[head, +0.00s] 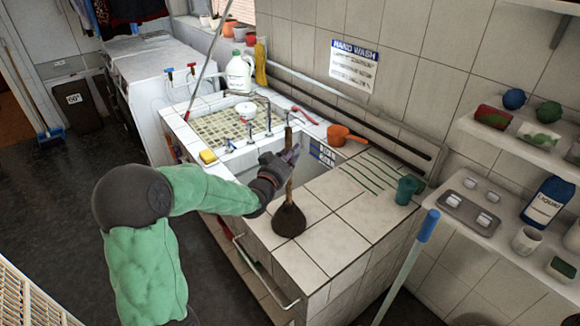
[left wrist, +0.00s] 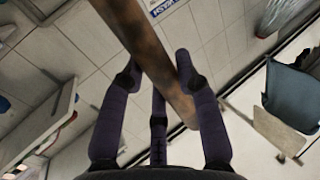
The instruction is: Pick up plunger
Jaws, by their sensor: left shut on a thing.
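The plunger (head: 289,219) has a dark brown cup and a wooden handle. In the head view it is upright at the near corner of the tiled counter, its cup at the tile surface; I cannot tell whether it touches. In the left wrist view the handle (left wrist: 150,50) runs between the fingers of the left gripper (left wrist: 160,88). The plunger cup is not clearly seen in the left wrist view. My right gripper is not in view.
The sink basin (head: 240,160) lies behind the plunger, with taps along its back. An orange pot (head: 338,135) and a teal cup (head: 406,190) stand on the counter. Tiles right of the plunger are clear.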

